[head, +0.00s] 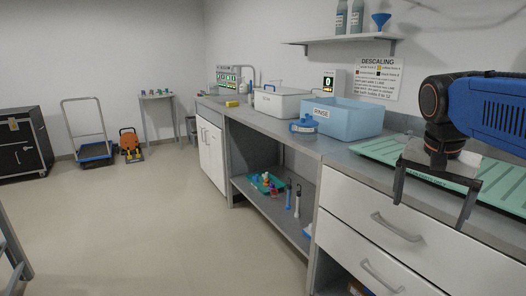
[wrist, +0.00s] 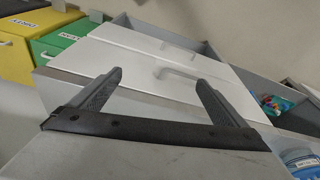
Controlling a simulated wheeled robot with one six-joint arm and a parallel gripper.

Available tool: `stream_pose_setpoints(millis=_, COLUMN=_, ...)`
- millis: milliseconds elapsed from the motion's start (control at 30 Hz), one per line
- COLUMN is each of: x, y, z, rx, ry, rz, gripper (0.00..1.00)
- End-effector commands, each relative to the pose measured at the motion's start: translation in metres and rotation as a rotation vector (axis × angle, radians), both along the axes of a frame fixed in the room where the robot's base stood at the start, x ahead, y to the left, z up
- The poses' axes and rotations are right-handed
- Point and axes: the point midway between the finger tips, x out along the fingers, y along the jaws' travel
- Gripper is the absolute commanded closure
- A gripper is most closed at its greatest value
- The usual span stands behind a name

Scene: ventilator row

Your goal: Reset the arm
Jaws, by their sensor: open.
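My gripper (head: 432,208) hangs from the blue and black arm at the right of the head view, with its two fingers pointing down and spread apart. It is open and nothing shows between the fingers. It appears in front of the green ribbed mat (head: 376,149) and the white drawers (head: 375,222). In the wrist view the two grey fingers (wrist: 158,88) stand wide apart, with a white drawer front and its handle (wrist: 180,74) beyond them.
A blue rinse basin (head: 348,118), a white tub (head: 280,103) and a blue-lidded container (head: 303,126) stand on the counter. A low shelf holds a green tray (head: 262,184). A cart (head: 94,152) stands far left. The floor (head: 150,220) is clear. Yellow (wrist: 14,55) and green (wrist: 60,42) bins show in the wrist view.

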Motion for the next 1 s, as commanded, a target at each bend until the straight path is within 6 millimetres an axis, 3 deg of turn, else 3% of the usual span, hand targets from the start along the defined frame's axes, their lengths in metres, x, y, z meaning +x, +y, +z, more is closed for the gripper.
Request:
stream_pose_setpoints(millis=300, x=-0.071, y=0.051, z=-0.092, rx=-0.024, ry=-0.075, rz=0.497, gripper=0.03)
stream_pose_setpoints(millis=533, x=-0.107, y=0.073, z=-0.148, rx=-0.063, ry=-0.127, rz=0.758, gripper=0.03)
stream_pose_setpoints(millis=700, x=-0.117, y=0.079, z=-0.166, rx=-0.081, ry=-0.146, rz=0.838, gripper=0.03)
stream_pose_setpoints(millis=1000, x=-0.117, y=0.08, z=-0.167, rx=-0.083, ry=-0.147, rz=0.847, gripper=0.03)
